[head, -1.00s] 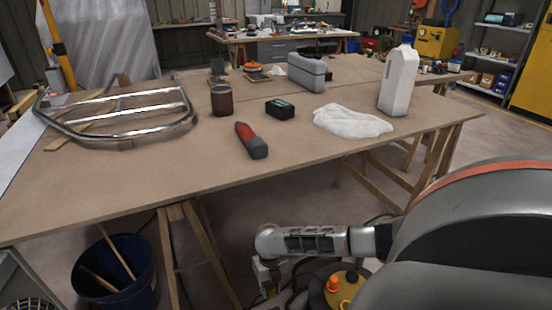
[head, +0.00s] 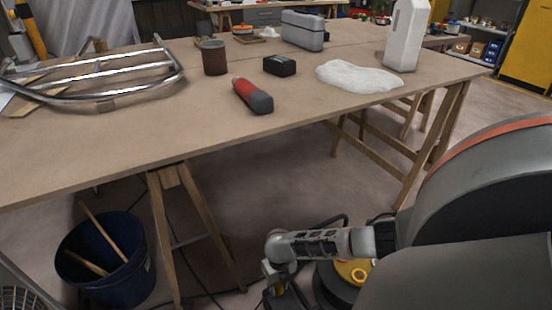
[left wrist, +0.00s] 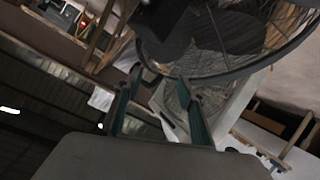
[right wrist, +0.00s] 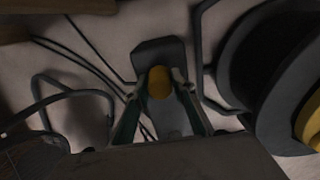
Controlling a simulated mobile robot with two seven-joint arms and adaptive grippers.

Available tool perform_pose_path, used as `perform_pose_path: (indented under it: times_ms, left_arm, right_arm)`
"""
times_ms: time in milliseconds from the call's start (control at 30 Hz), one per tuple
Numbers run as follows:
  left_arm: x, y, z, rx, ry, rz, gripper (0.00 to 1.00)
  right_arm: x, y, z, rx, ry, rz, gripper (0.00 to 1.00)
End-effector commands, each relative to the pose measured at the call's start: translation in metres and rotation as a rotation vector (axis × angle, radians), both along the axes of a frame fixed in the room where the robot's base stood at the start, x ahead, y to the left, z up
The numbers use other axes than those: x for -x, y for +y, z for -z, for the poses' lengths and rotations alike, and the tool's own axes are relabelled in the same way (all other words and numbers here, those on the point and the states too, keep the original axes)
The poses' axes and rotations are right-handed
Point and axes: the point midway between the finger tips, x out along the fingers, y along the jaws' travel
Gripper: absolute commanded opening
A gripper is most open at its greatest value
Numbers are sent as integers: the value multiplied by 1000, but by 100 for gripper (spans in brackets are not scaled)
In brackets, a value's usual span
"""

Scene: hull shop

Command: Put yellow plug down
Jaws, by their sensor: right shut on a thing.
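The yellow plug (right wrist: 159,82) shows in the right wrist view between the fingertips of my right gripper (right wrist: 157,88), which is shut on it. A dark grey, flat block (right wrist: 158,51) lies beyond the plug, over the floor; I cannot tell whether they touch. In the head view my right gripper (head: 280,293) hangs low at the bottom edge, partly cut off, and the plug is not clear there. My left gripper (left wrist: 158,78) is open and empty in its wrist view, with a round wire guard (left wrist: 235,72) beyond it. It is outside the head view.
A black cable reel with a yellow centre (head: 354,271) stands beside my right gripper; it also fills the right of the right wrist view (right wrist: 262,75). Black cables (right wrist: 75,58) run over the floor. A workbench (head: 150,140), its trestle legs and a blue bucket (head: 110,265) stand nearby.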

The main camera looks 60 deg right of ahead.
Motion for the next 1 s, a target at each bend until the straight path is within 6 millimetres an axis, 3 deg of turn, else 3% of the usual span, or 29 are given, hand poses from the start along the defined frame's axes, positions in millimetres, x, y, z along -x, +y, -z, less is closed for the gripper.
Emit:
perform_pose_path:
  times_ms: [33, 67, 333, 600, 633, 700, 1000]
  left_arm:
    - [5, -4, 8, 37, 26, -14, 40]
    - [5, -6, 8, 55, 29, -21, 40]
    - [3, -8, 2, 79, 23, -29, 40]
    - [6, -12, 6, 124, 41, -46, 40]
    - [5, -13, 5, 130, 40, -49, 40]
    - [5, -13, 3, 132, 36, -50, 40]
    - [4, -13, 3, 128, 35, -48, 40]
  right_arm:
    - [9, 0, 17, 1, 17, 2, 0]
    - [9, 0, 20, 1, 15, 2, 0]
    - [1, -1, 16, 0, 1, 0, 0]
    - [4, -1, 26, 1, 6, 1, 0]
    - [4, -1, 26, 1, 6, 0, 27]
    - [3, -1, 24, 1, 4, 1, 42]
    - [2, -1, 23, 0, 4, 0, 42]
